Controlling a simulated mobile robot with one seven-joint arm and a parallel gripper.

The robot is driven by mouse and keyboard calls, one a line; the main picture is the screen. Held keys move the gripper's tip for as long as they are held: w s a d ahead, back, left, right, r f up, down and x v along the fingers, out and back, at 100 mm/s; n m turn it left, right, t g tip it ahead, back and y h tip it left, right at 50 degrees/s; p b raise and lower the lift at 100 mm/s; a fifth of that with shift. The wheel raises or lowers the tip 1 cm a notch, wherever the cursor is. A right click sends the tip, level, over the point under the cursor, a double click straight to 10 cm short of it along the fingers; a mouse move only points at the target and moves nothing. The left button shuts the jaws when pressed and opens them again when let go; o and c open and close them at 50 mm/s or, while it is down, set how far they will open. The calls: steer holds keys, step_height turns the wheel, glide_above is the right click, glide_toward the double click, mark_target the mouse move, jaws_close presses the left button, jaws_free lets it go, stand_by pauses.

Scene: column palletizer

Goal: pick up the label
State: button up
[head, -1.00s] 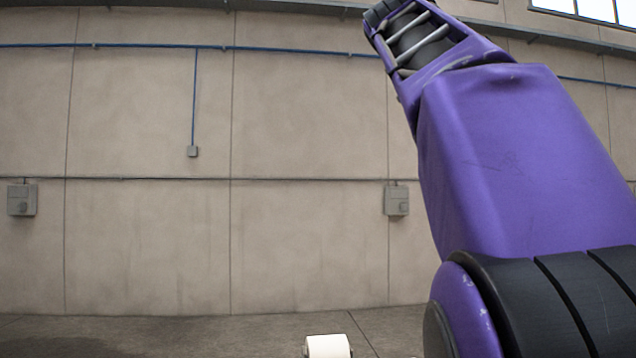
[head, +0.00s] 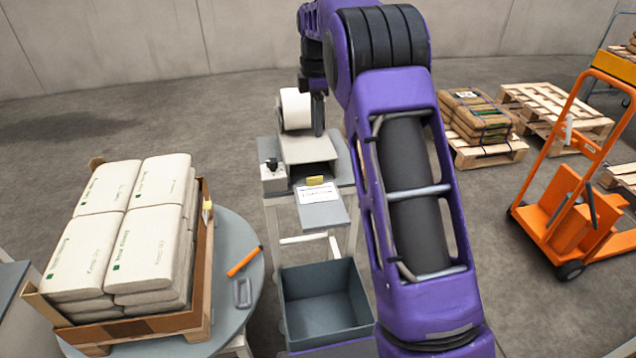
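A white label (head: 318,194) with faint print lies on the small grey shelf (head: 325,216) at the front of the label printer (head: 306,150). A white roll (head: 295,108) sits on top of the printer, and a small yellow piece (head: 315,180) is just behind the label. My purple arm rises from the bottom right and bends over at the top, beside the printer.
A grey open bin (head: 323,298) stands below the printer. At left, a pallet box (head: 202,262) of stacked white bags sits on a round turntable (head: 252,236) with an orange-handled tool (head: 243,262). At right are wooden pallets (head: 490,154) and an orange pallet jack (head: 575,208).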

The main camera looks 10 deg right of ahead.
glide_toward(317, 189)
steer(key=shift+w+d+f+b, duration=0.15)
steer(key=shift+w+b, duration=0.15)
steer(key=shift+w, duration=0.7)
steer(key=shift+s+a+f, duration=0.1)
steer(key=shift+a+f, duration=0.05)
steer(key=shift+f, duration=1.2)
steer(key=shift+s+a+f, duration=0.1)
steer(key=shift+a+f, duration=0.05)
steer(key=shift+f, duration=1.15)
jaws_close()
